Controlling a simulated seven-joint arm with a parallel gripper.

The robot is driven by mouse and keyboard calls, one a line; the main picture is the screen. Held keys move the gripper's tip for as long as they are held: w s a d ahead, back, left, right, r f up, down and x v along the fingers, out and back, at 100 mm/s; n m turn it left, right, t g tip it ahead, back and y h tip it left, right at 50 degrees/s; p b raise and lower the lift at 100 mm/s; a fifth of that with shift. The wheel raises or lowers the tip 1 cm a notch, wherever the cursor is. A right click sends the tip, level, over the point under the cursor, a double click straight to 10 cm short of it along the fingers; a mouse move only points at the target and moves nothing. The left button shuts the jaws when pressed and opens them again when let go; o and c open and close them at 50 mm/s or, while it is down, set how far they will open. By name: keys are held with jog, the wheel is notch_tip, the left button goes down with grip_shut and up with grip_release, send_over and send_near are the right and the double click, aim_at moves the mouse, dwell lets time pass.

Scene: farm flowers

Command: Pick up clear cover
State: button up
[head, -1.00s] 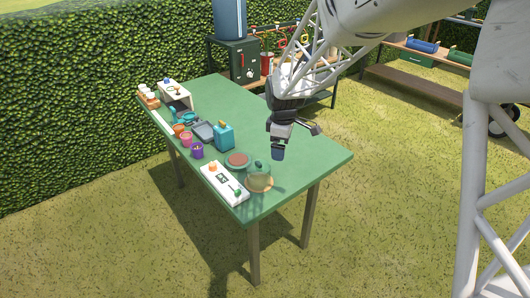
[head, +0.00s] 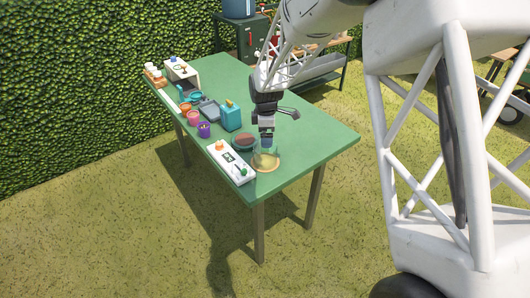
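The clear cover (head: 265,158) is a see-through dome standing on a round tan base at the near right part of the green table (head: 312,142). Its top knob is hidden behind my gripper (head: 267,142). My gripper points down right over the top of the cover, with its fingertips at the knob's height. The fingers are too small here to tell whether they are open or shut, or whether they touch the knob.
A pot of brown soil (head: 244,141) stands close behind the cover. A white panel (head: 231,163) with an orange knob and a green lever lies to its left. A teal box (head: 231,115) and small colored pots (head: 204,130) stand farther back. The table's right side is clear.

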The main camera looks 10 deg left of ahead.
aim_at(265, 152)
jog(key=shift+f, duration=1.3)
jog(key=shift+f, duration=0.1)
jog(key=shift+f, duration=2.45)
jog(key=shift+c, duration=0.5)
jog(key=c, duration=0.4)
jog(key=shift+r, duration=0.1)
